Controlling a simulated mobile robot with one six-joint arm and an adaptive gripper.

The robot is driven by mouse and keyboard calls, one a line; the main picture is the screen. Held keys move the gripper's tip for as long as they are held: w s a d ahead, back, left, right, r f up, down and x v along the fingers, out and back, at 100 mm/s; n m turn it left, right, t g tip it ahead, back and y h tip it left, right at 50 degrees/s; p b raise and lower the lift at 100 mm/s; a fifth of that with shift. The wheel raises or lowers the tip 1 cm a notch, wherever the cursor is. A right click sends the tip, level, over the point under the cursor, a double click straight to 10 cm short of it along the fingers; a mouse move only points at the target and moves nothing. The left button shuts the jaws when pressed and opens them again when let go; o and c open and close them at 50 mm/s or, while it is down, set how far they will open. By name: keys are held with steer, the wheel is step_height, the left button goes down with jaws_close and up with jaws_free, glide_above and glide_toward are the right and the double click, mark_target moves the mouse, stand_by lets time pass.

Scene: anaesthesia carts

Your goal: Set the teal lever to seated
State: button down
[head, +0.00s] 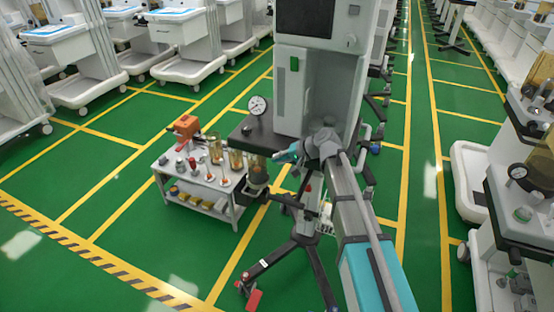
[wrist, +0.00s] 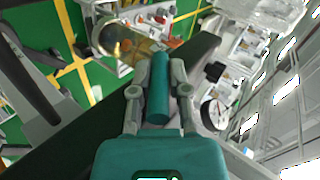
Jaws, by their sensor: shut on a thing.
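The teal lever (wrist: 158,92) shows in the wrist view as a teal cylinder lying lengthwise between the two grey fingers of my gripper (wrist: 161,72). The fingers touch its sides and are shut on it. In the head view my gripper (head: 285,155) is at the front of the tall grey cart (head: 320,95), just beside its dark shelf. Only a small teal patch shows there, and I cannot tell lever from gripper. The lever's mount and its exact setting are hidden.
A round gauge (head: 258,105) stands on the dark shelf, close right of my gripper in the wrist view (wrist: 214,113). A clear canister (head: 257,172) hangs below the shelf. A low white trolley (head: 200,182) holds several parts. Green floor is open at the front left.

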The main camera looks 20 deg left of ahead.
steer(key=shift+w+d, duration=0.1)
steer(key=shift+w, duration=0.15)
steer(key=c, duration=0.6)
jaws_free()
steer(key=shift+f, duration=0.1)
steer(key=shift+s, duration=0.2)
